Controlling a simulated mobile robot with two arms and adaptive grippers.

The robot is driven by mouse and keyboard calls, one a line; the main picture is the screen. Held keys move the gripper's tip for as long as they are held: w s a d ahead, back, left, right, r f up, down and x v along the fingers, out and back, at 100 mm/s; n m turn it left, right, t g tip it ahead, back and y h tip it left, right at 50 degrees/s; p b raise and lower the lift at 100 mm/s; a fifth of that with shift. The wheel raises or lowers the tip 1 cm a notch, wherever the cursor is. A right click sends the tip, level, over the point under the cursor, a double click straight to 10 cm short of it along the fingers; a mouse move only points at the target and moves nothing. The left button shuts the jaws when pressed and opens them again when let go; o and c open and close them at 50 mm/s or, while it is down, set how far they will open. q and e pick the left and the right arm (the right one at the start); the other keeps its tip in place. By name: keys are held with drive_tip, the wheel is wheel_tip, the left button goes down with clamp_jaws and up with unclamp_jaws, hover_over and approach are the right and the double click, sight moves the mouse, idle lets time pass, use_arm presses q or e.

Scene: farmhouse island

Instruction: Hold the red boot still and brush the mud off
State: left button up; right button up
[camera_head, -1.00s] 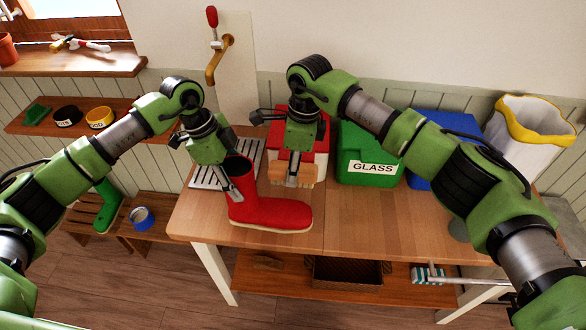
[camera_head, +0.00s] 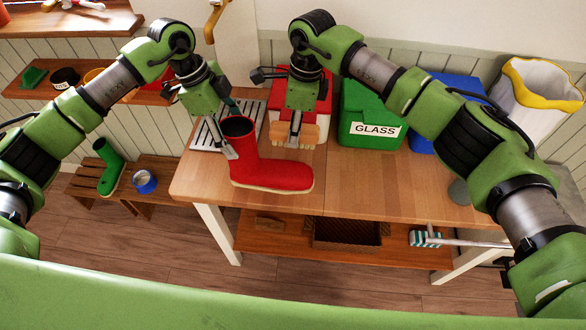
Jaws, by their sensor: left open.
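The red boot (camera_head: 272,174) stands upright on the wooden table (camera_head: 370,195), its toe toward the right. Mud on it cannot be made out at this size. My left gripper (camera_head: 232,130) is open at the boot's shaft, with one finger on the near left side and the other partly hidden behind the shaft. Whether it touches the boot I cannot tell. My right gripper (camera_head: 296,130) appears shut on a wooden brush (camera_head: 312,134), held to the right of the boot's shaft and behind its toe.
A grey slatted rack (camera_head: 205,138) lies behind the boot. Red (camera_head: 318,88), green GLASS (camera_head: 372,112) and blue (camera_head: 425,138) bins stand along the wall. A green boot (camera_head: 110,168) and blue tin (camera_head: 144,182) sit on the low bench. The table's front right is clear.

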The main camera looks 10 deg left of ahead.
sight(229, 126)
use_arm(q)
drive_tip(key=shift+v, duration=2.4)
drive_tip(key=shift+r, duration=0.1)
drive_tip(key=v, duration=1.1)
drive_tip(key=shift+a+r, duration=0.2)
drive_tip(key=shift+r, duration=0.15)
